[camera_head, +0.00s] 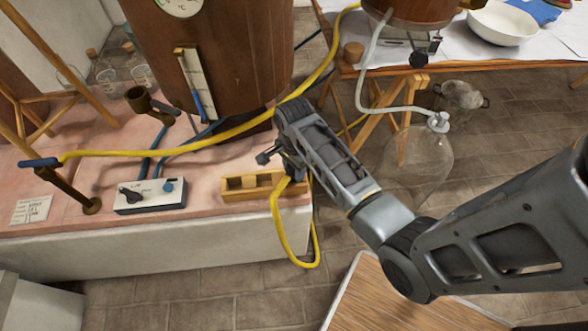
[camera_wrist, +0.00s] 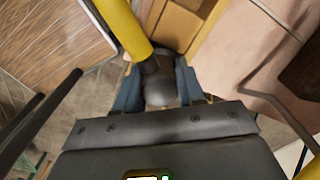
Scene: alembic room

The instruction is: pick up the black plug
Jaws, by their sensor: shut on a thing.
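The black plug (camera_wrist: 158,85) is on the end of a thick yellow cable (camera_wrist: 122,25) in the wrist view. It sits between the two bluish fingers of my gripper (camera_wrist: 158,92), which are shut on it. In the head view my gripper (camera_head: 280,160) is over the right end of the pink-topped bench, just above a small wooden box (camera_head: 232,194). The yellow cable (camera_head: 277,225) hangs from the gripper in a loop past the bench edge. The plug itself is mostly hidden by the gripper in the head view.
A white control box (camera_head: 150,196) and a large wooden vat (camera_head: 220,50) stand on the bench (camera_head: 100,230). Another yellow hose (camera_head: 170,145) crosses the bench behind the gripper. A large glass flask (camera_head: 418,165) is at right, near a paper-covered table. A wooden surface (camera_head: 385,300) is at front.

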